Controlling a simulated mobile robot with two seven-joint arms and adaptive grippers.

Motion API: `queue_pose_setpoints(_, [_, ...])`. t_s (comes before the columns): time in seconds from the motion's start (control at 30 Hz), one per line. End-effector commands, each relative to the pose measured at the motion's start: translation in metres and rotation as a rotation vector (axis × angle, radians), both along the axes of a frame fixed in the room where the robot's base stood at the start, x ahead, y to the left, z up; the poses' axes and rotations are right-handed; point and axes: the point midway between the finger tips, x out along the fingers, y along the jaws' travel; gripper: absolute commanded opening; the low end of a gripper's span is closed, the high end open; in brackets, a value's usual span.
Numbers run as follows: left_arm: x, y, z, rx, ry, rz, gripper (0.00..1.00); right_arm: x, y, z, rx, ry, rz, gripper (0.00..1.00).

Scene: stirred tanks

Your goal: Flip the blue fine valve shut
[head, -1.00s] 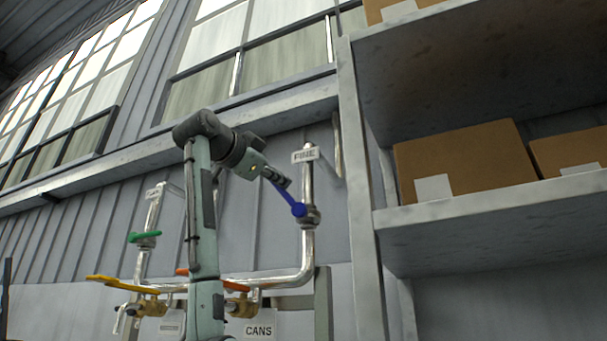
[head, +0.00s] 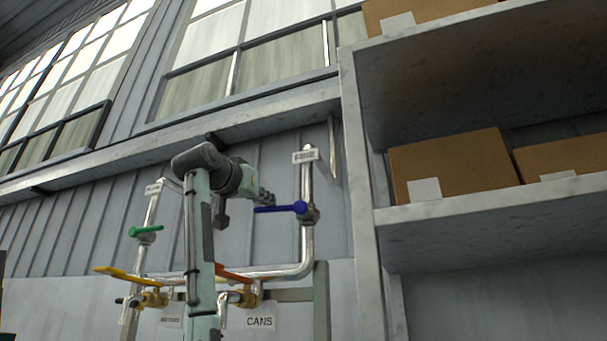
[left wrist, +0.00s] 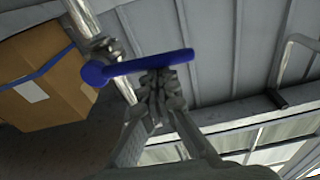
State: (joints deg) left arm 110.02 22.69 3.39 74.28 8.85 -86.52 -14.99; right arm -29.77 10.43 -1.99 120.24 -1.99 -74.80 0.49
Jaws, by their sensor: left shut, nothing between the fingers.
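The blue fine valve handle (head: 282,208) lies about level, pointing left from its pivot on the upright pipe (head: 308,240) under the fine label (head: 305,156). My left gripper (head: 266,197) is shut and empty, just above the handle's free end. In the left wrist view, the blue handle (left wrist: 140,64) runs across the shut fingertips of my left gripper (left wrist: 158,80). They look against it or very close; contact is not certain. My right gripper is not in view.
A green handle (head: 146,230) sits on the left pipe. Yellow (head: 122,275) and orange (head: 234,277) handles are lower, the latter near the cans label (head: 261,322). A shelf (head: 480,208) with cardboard boxes (head: 455,165) stands to the right.

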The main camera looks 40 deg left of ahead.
Motion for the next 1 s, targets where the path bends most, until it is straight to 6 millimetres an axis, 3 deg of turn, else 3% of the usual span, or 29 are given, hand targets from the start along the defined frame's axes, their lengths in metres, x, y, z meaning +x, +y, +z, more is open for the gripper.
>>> queue_pose_setpoints(0.9, [0.002,0.002,-0.004,0.003,0.006,0.001,0.00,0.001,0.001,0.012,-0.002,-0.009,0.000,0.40])
queue_pose_setpoints(1.0, [0.006,0.001,0.002,0.003,0.005,0.001,0.00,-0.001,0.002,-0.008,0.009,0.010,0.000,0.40])
